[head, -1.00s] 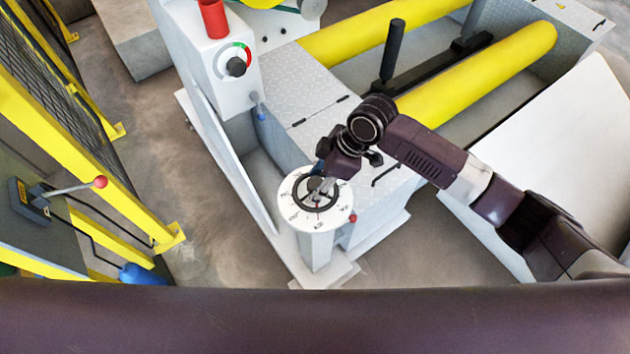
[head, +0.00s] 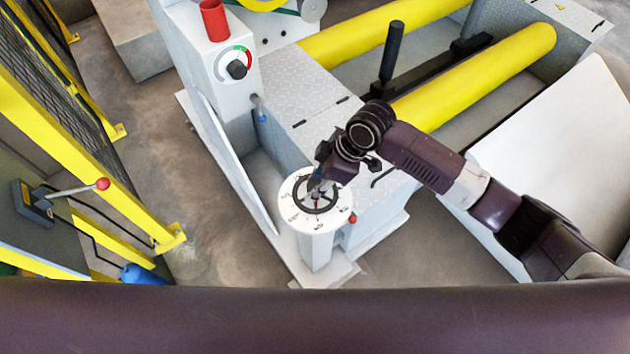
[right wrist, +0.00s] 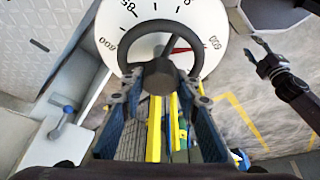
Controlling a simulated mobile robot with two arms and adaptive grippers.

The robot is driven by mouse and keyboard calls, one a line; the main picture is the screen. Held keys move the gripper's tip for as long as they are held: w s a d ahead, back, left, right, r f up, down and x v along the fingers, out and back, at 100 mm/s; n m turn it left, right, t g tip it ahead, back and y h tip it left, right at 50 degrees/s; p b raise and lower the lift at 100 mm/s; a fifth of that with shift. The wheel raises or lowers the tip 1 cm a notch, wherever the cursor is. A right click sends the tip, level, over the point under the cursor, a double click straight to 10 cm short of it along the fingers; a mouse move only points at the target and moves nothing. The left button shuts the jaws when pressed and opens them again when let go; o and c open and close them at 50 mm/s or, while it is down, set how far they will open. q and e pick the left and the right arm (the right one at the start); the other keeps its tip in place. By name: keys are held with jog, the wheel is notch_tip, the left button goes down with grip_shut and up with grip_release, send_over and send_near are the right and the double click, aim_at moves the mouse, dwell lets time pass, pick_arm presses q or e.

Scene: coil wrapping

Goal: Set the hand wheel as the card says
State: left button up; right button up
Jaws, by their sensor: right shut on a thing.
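The hand wheel (head: 331,200) is a dark ring with a hub, lying on a white numbered dial (head: 291,212) on top of a pale post. In the right wrist view the hand wheel (right wrist: 131,39) fills the upper middle, and a red pointer (right wrist: 182,50) reaches right from under it across the dial (right wrist: 190,14). The numbers are inverted and partly hidden. No card is legible.
A grey box with a black knob (head: 237,69) and a green-red arc stands behind. A red button (head: 352,219) sits beside the dial. A red-tipped lever (head: 102,184) and yellow fence posts (head: 75,145) are at left. Yellow rollers (head: 480,75) lie behind my right arm.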

jog(key=m+p, duration=0.2)
jog(key=p, duration=0.1)
jog(key=m+t+p, duration=0.1)
jog(key=m+p, duration=0.1)
jog(key=p, duration=0.2)
jog(key=m+t+h+p, duration=0.1)
jog(key=m+p, duration=0.2)
jog(key=p, duration=0.1)
jog(key=shift+r, duration=0.3)
jog(key=shift+f+m+t+h+p, duration=0.25)
jog(key=shift+m+t+p, duration=0.35)
jog(key=shift+m+p, duration=0.55)
jog(key=shift+w, duration=0.1)
jog(key=o, duration=1.2)
jog(key=shift+c, duration=0.2)
jog(key=v, duration=1.2)
jog(key=shift+a, duration=0.15)
